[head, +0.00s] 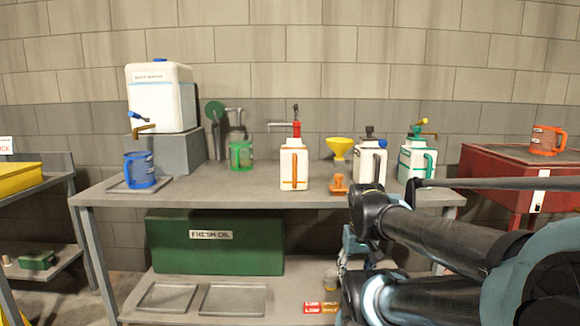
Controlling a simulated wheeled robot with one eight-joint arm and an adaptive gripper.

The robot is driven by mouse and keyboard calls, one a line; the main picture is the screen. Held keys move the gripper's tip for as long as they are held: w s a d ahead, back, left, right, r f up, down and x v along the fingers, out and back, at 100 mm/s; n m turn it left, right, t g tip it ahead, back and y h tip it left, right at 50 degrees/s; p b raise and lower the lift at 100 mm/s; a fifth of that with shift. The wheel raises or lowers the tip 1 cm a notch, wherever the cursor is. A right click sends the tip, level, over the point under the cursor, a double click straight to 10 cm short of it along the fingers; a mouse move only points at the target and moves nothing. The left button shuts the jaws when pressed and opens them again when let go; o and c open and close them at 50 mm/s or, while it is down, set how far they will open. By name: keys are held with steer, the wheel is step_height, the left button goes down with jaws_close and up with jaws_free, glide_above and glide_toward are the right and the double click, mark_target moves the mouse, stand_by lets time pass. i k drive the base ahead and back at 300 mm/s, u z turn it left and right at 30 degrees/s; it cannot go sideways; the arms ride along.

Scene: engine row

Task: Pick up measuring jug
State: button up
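Three jugs with handles show in the head view, and I cannot tell which one the task names. A blue jug (140,170) stands upright at the left end of the bench, under the brass tap of a white container. A green see-through jug (241,155) stands at the back of the bench. An orange jug (544,140) stands on a red cabinet at the far right. My gripper (346,268) seems to hang in front of the bench's lower right part, apart from all three jugs. My arm partly hides it, and its fingers are too small to read.
The grey bench (215,192) also holds white pump bottles (294,166), a yellow funnel (340,146) and a small orange item (339,185). A green box (215,258) and grey trays are below. The red cabinet (500,165) stands right. The bench's front left-middle is clear.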

mark_target(240, 151)
steer(key=z, duration=0.05)
steer(key=k, duration=0.5)
steer(key=u, duration=0.75)
steer(key=i, duration=0.6)
